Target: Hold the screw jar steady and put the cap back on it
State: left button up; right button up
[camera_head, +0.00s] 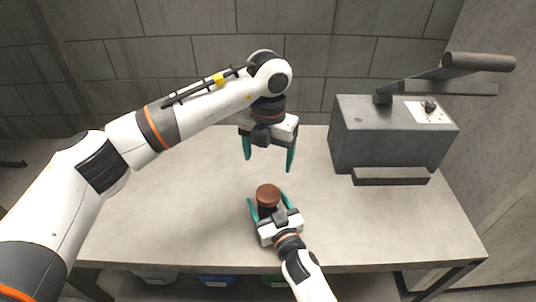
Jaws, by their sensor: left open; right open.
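The screw jar (265,210) stands upright on the table, dark bodied, with a brown round top (268,194). I cannot tell whether this brown top is the cap or part of the jar. My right gripper (268,202) is low at the table, its teal fingers open on either side of the jar; contact is not clear. Its body hides the jar's lower front. My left gripper (269,160) is open and empty, pointing down above the table, behind and above the jar. No separate cap shows.
A grey box-shaped machine (385,140) with a long handle (478,62) stands at the back right of the table (170,210). The table's left side is clear. Coloured bins (216,280) show under the front edge. A block wall stands behind.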

jog(key=v, duration=1)
jog(key=shift+s+d+b, duration=0.1)
jog(key=shift+s+b, duration=0.15)
jog(key=shift+b, duration=0.05)
jog(key=shift+f, duration=0.1)
